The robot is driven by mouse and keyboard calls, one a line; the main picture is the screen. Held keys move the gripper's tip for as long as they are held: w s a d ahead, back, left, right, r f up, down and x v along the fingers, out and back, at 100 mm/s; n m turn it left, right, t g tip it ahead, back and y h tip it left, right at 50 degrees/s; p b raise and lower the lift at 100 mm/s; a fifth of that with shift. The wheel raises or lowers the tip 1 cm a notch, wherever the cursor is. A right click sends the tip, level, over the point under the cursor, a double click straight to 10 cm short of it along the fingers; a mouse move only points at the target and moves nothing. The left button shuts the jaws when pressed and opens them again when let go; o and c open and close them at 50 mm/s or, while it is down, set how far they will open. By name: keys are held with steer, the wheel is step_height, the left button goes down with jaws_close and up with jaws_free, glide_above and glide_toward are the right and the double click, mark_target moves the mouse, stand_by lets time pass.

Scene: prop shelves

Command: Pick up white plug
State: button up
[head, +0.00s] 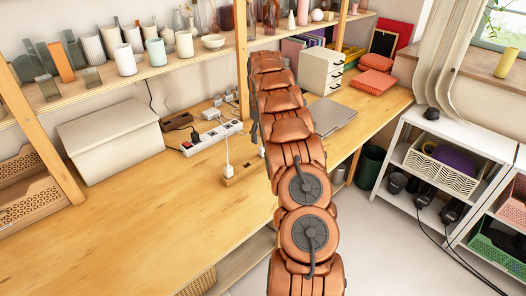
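A white plug (228,170) with a white cord stands in a wooden socket block (243,173) on the bench. Behind it, a white power strip (212,138) lies on the bench with a dark plug or adapter at its left end. A white adapter (210,114) lies farther back, with smaller white pieces near it. I cannot tell which of these white pieces is the one named. My copper-coloured arm rises through the middle of the view, just right of the socket block, and covers part of the bench. My gripper's fingers are not visible, apparently hidden behind the arm.
A pale lidded box (111,138) stands left on the wooden bench (130,230), whose front left is clear. A wooden post (242,60) rises behind the power strip. A grey laptop-like slab (332,116) and white drawers (321,71) stand right of my arm.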

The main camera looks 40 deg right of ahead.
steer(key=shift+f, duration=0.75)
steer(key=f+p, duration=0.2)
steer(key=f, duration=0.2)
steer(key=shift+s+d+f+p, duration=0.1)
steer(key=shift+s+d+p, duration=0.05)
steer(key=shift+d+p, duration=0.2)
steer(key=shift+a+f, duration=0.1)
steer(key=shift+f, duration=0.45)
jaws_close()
